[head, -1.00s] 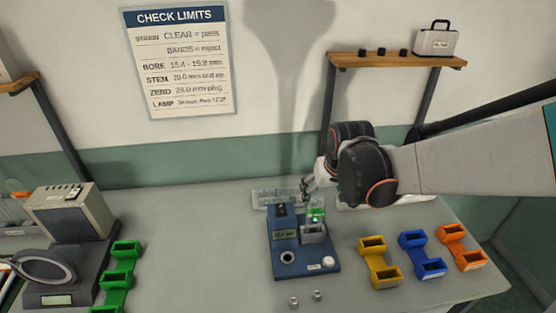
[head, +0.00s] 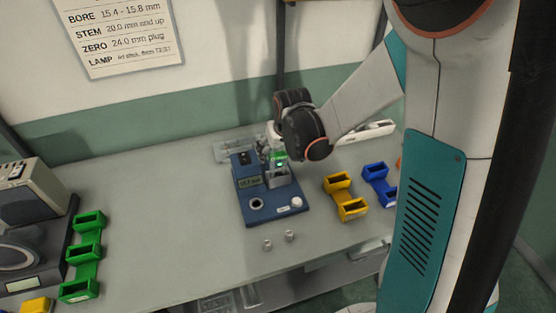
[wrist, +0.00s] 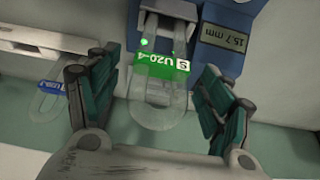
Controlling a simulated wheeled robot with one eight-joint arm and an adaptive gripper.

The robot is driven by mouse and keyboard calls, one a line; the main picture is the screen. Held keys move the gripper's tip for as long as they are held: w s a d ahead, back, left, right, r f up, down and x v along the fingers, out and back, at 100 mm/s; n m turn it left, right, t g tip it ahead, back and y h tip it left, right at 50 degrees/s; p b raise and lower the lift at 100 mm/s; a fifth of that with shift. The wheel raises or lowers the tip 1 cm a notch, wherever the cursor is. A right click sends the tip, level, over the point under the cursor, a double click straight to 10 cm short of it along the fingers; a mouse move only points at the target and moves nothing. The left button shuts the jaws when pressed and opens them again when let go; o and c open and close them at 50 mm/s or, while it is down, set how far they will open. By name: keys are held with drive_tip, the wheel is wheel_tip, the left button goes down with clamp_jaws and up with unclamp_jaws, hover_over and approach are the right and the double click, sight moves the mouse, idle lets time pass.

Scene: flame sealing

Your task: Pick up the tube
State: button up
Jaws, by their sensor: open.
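A clear tube with a green label (wrist: 162,66) marked "U20-4" stands in the holder of a blue gauge (wrist: 232,25). The tube's clear rounded part (wrist: 158,108) lies between my fingers in the wrist view. My gripper (wrist: 152,85) is open, one finger on each side of the tube, with visible gaps. In the head view the green label (head: 280,156) shows at the back of the gauge (head: 272,208), just below my gripper (head: 271,146); my wrist hides part of it. The gauge display (wrist: 221,40) reads 15.7 mm.
A second clear tube with a blue label (wrist: 50,87) is beside a white rack (wrist: 35,42). Yellow (head: 346,196) and blue (head: 379,184) holders stand right of the gauge, a green holder (head: 84,255) at left. Two small metal pieces (head: 278,241) lie in front.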

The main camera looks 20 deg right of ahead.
drive_tip(key=shift+x, duration=1.2)
drive_tip(key=c, duration=1.3)
drive_tip(key=shift+o, duration=0.2)
drive_tip(key=shift+r, duration=0.15)
